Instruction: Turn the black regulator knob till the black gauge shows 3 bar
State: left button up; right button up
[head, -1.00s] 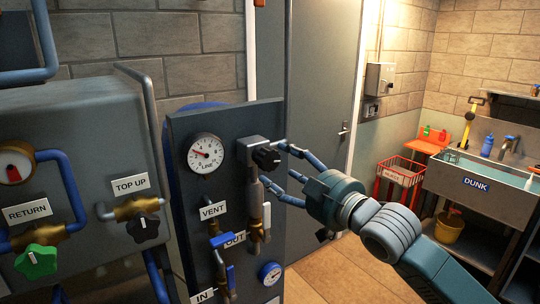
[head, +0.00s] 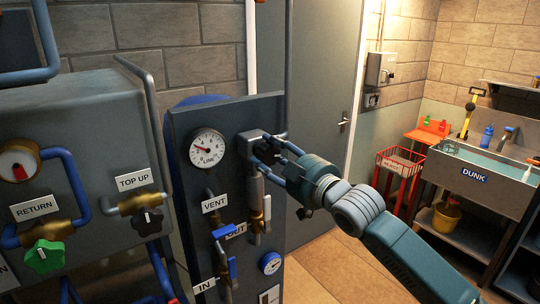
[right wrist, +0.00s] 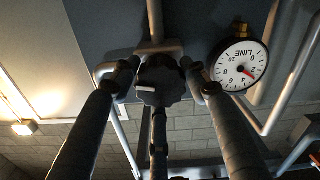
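The black regulator knob (right wrist: 160,82) is in the middle of the right wrist view, with a white mark on its face; in the head view my fingers mostly hide it. The round gauge marked LINE (head: 208,149) has a white dial and a red needle; the head view shows the needle to the upper left. My left gripper is out of view.
To the left are the TOP UP knob (head: 147,221) and green RETURN knob (head: 43,256).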

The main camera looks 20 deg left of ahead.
jog(key=shift+f+m, duration=0.25)
jog(key=shift+m, duration=0.05)
jog(key=o, duration=1.1)
jog(key=shift+o, duration=0.2)
jog(key=shift+d, duration=0.1)
jog(key=v, duration=1.1)
jog(key=shift+s+d, duration=0.3)
